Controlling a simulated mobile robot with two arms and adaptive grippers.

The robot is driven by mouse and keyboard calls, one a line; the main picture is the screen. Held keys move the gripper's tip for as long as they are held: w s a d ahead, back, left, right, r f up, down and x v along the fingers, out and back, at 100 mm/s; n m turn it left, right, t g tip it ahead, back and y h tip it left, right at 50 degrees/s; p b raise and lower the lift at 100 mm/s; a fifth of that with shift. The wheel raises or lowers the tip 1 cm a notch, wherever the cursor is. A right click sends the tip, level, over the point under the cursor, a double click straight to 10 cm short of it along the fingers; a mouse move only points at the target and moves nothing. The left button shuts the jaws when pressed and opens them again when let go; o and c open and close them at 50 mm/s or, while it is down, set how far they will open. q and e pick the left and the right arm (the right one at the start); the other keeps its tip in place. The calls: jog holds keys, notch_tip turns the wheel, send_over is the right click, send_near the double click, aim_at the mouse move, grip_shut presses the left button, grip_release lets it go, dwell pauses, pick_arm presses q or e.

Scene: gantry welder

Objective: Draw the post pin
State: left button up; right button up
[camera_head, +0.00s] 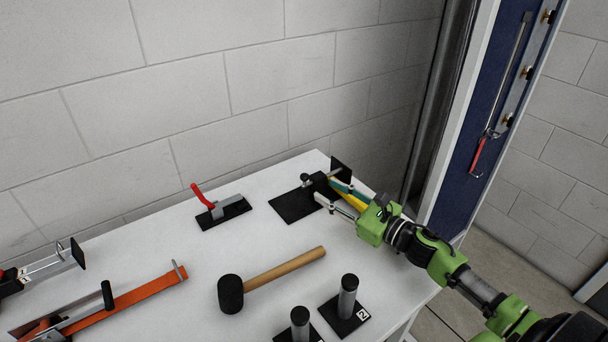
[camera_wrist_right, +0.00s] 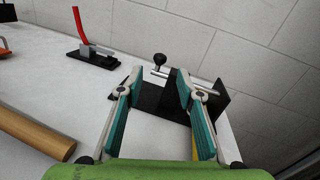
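The post fixture is a dark post (camera_head: 320,184) on a black base plate (camera_head: 292,206) near the table's back right corner. It also shows ahead in the right wrist view, with its base plate (camera_wrist_right: 150,97). A black round knob (camera_wrist_right: 158,59) and a short silver rod (camera_wrist_right: 157,73) show at the post; I cannot tell how far the pin sits in it. My right gripper (camera_head: 334,196) is close to the post, coming from the right. In the right wrist view its teal-padded fingers (camera_wrist_right: 158,84) are apart, with nothing clearly held. My left gripper is not in view.
A red-handled clamp (camera_head: 221,209), a mallet (camera_head: 231,293), an orange bar clamp (camera_head: 145,292) and two dark cylinders (camera_head: 347,298) (camera_head: 300,322) stand or lie on the white table (camera_head: 185,250). A block wall (camera_head: 180,75) is behind; a blue panel (camera_head: 485,120) stands right.

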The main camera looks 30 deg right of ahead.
aim_at(308, 179)
jog(key=p+x, duration=0.1)
jog(key=x, duration=0.7)
jog(key=shift+w+p, duration=0.1)
jog(key=shift+p, duration=0.25)
jog(key=shift+w+a, duration=0.25)
jog(key=shift+w, duration=0.3)
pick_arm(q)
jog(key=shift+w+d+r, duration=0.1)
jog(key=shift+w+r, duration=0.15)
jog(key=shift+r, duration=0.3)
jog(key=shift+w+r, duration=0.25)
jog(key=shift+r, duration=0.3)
